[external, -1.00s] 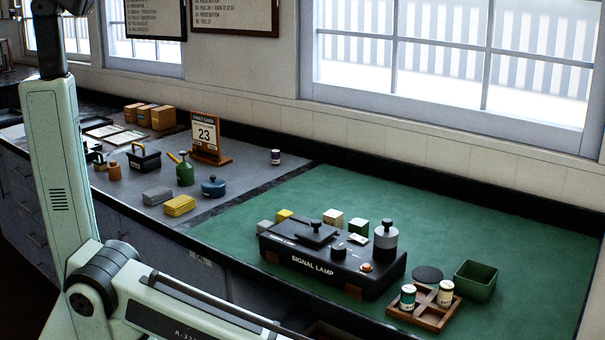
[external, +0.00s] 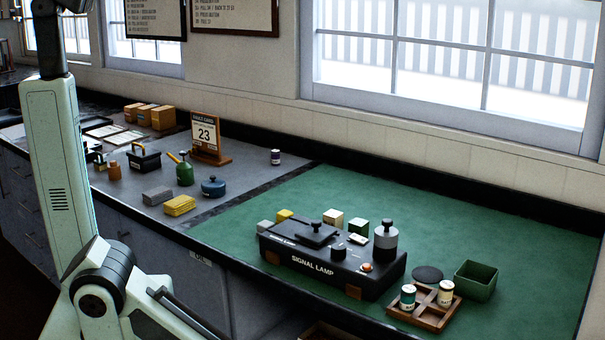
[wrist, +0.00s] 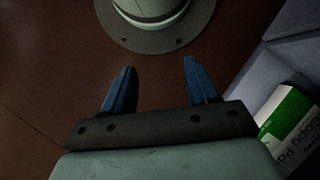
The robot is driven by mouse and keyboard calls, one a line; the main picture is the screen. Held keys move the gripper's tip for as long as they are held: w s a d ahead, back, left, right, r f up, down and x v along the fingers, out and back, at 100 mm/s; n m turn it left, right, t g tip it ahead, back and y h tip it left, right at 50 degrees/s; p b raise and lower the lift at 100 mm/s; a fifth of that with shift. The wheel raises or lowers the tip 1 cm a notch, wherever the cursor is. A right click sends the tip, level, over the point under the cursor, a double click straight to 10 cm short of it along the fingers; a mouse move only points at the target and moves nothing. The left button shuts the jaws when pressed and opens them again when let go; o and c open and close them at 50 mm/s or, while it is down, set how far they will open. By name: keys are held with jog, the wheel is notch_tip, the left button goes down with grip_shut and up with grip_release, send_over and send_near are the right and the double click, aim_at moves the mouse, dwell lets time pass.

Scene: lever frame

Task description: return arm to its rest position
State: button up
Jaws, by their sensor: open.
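My gripper (wrist: 157,88) shows in the wrist view with its two blue fingers spread apart and nothing between them. It points down over a brown floor (wrist: 50,70), near the round flange of my own base at the top of the picture. In the external view my arm stands at the left, and my gripper is outside the picture. The black signal lamp box (external: 330,262) sits on the green mat (external: 470,235), with no part of my arm over it.
A wooden tray (external: 424,318) with two small jars and a green open box (external: 476,281) stand right of the lamp. A calendar (external: 206,133), a green can (external: 184,174) and other items stand on the grey counter. A paper pack (wrist: 290,122) lies at right in the wrist view.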

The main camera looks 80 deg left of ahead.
jog(key=shift+n+g, duration=0.3)
jog(key=s, duration=0.5)
jog(key=shift+a, duration=0.3)
